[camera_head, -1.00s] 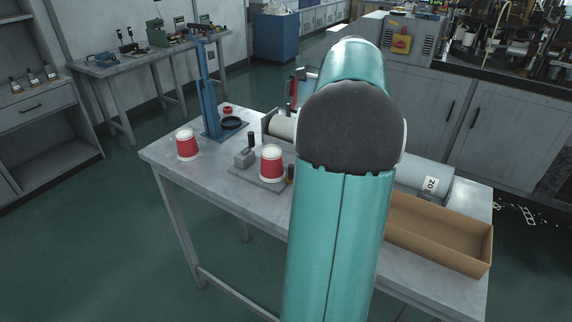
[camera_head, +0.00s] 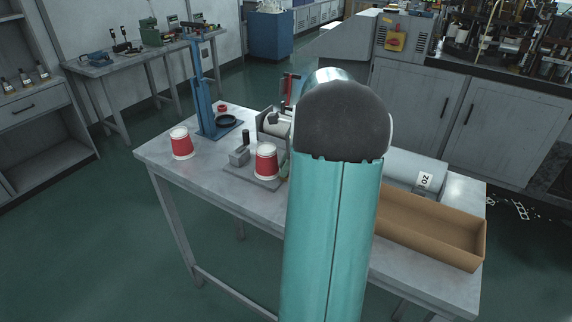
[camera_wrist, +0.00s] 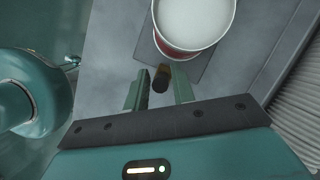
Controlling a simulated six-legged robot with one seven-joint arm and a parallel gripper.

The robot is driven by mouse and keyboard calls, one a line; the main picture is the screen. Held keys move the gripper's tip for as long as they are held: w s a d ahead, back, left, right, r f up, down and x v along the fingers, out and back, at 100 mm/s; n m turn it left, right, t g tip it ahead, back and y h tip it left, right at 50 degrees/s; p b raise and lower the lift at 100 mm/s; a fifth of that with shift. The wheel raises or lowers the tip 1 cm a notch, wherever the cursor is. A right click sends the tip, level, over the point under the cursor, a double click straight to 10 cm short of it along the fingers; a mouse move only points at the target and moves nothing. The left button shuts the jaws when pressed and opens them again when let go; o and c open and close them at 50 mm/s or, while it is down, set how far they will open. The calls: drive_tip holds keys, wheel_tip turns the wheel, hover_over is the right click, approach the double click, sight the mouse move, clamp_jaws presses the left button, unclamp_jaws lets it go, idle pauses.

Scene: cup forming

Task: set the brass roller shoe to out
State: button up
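The brass roller shoe (camera_wrist: 161,79) shows in the wrist view as a short brown cylinder with a dark end, close beside the rim of a red and white cup (camera_wrist: 192,22). My gripper (camera_wrist: 160,74) is open, with one finger on each side of the roller. A gap shows on the left of the roller; on the right I cannot tell whether the finger touches it. In the head view the cup (camera_head: 266,160) stands on a grey base plate (camera_head: 243,174), and my arm hides most of the gripper and the roller.
A grey block with a black knob (camera_head: 241,153) stands left of the cup. Another red and white cup (camera_head: 181,144) stands near the table's left end, by a blue post stand (camera_head: 200,100). An open cardboard tray (camera_head: 425,240) and a grey cylinder (camera_head: 405,166) lie to the right.

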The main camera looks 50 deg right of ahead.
clamp_jaws()
drive_tip(key=shift+s+d, duration=0.15)
drive_tip(key=shift+s, duration=0.6)
drive_tip(key=shift+s+d, duration=0.1)
drive_tip(key=shift+s, duration=0.65)
unclamp_jaws()
drive_tip(key=shift+s, duration=0.15)
drive_tip(key=v, duration=1.3)
drive_tip(key=shift+r, duration=0.35)
